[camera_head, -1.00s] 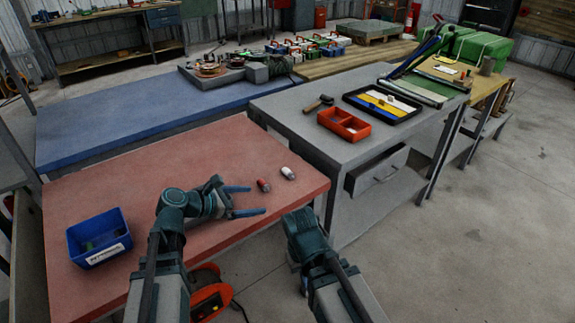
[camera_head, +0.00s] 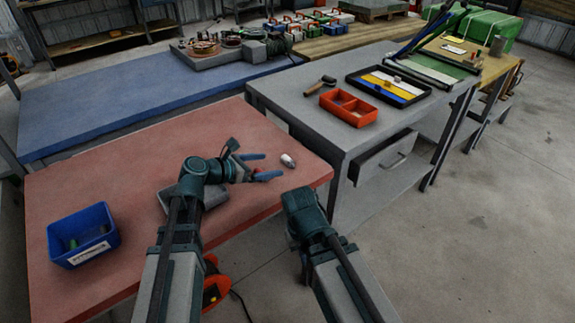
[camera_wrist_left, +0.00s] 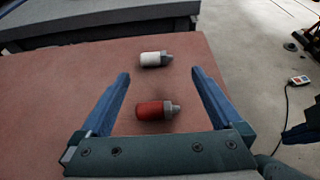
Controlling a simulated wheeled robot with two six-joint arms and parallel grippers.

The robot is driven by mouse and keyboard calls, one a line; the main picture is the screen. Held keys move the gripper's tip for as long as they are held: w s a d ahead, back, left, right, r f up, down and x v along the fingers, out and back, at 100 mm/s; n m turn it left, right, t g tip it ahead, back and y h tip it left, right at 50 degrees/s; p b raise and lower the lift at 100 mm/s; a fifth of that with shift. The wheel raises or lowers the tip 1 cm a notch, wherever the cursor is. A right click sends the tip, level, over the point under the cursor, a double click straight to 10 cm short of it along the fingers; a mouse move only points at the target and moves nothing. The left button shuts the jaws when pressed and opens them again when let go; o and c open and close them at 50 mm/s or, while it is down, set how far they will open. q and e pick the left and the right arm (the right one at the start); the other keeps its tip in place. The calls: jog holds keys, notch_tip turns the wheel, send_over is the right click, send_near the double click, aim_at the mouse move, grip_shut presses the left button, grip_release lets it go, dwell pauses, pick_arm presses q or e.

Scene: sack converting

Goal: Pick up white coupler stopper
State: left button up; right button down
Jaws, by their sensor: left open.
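The white coupler stopper (camera_head: 288,160) lies on its side near the right end of the red table top, its grey tip pointing right in the left wrist view (camera_wrist_left: 155,59).
A blue labelled bin (camera_head: 84,236) stands on the table's left. A grey workbench (camera_head: 290,98) with an orange divided tray (camera_head: 348,107) and an open drawer (camera_head: 383,158) stands to the right. A blue table (camera_head: 110,110) lies behind.

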aim_at(286, 161)
pick_arm(q)
jog(key=shift+x, duration=0.95)
jog(key=b+x, duration=0.1)
jog(key=x, duration=0.1)
jog(key=b+x, duration=0.1)
jog(key=x, duration=0.1)
jog(key=shift+w+a+f, duration=0.15)
jog(key=shift+w+f, duration=0.15)
jog(key=shift+w, duration=0.05)
jog(key=shift+w+d+b, duration=0.25)
jog(key=shift+d+b, duration=0.05)
jog(key=shift+d, duration=0.15)
jog(key=shift+c, duration=0.2)
jog(key=c, duration=1.3)
jog(key=shift+a+r, duration=0.1)
jog(key=shift+r, duration=0.05)
